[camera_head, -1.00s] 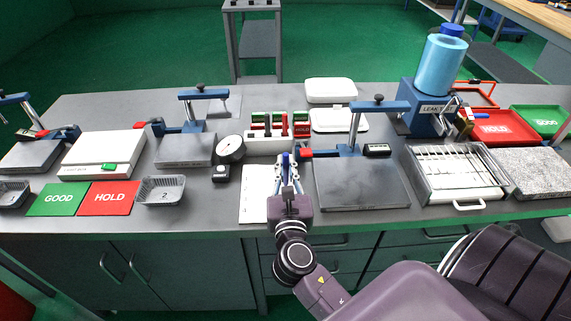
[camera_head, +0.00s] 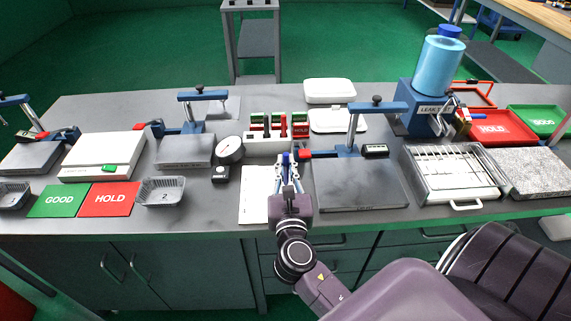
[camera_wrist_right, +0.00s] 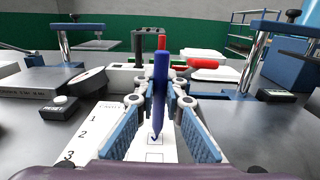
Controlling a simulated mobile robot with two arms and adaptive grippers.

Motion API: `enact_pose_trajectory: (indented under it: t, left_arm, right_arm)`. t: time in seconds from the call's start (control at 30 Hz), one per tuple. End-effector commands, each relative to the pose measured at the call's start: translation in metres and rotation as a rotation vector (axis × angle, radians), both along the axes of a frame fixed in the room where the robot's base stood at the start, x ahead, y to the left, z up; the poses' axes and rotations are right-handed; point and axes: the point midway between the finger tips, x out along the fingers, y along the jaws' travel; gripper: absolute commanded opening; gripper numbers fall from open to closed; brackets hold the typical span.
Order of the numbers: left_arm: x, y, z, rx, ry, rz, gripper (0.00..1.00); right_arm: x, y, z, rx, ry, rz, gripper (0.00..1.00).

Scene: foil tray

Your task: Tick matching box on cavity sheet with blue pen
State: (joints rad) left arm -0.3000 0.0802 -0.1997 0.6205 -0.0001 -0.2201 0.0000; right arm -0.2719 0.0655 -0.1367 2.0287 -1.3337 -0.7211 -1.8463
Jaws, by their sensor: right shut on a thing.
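The white cavity sheet (camera_head: 253,209) lies on the bench, partly behind my right gripper. In the right wrist view the sheet (camera_wrist_right: 118,148) shows rows 1, 2 and 3 and a column of boxes. My right gripper (camera_head: 287,166) is shut on the blue pen (camera_wrist_right: 160,88) and holds it upright, tip down, over the box column. A small blue tick-like mark shows at the tip, in a box about level with row 2. Whether the tip touches the paper I cannot tell. A clear foil tray (camera_head: 162,192) marked 2 stands left of the sheet. My left gripper is out of view.
A pen holder (camera_head: 268,145) with red and green items stands behind the sheet. A round dial gauge (camera_head: 229,149) and a small black RESET box (camera_head: 221,174) are to its left. A grey plate stand (camera_head: 360,187) stands close on the right. GOOD (camera_head: 58,199) and HOLD (camera_head: 109,199) mats lie further left.

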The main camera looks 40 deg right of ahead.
Motion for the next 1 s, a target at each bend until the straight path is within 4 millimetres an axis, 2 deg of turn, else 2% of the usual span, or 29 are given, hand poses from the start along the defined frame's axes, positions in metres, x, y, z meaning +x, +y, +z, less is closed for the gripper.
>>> enact_pose_trajectory:
  t: [1.0]
  left_arm:
    - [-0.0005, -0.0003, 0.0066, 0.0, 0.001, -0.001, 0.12]
  right_arm:
    - [0.002, -0.0042, 0.0001, -0.001, 0.001, 0.0, 0.0]
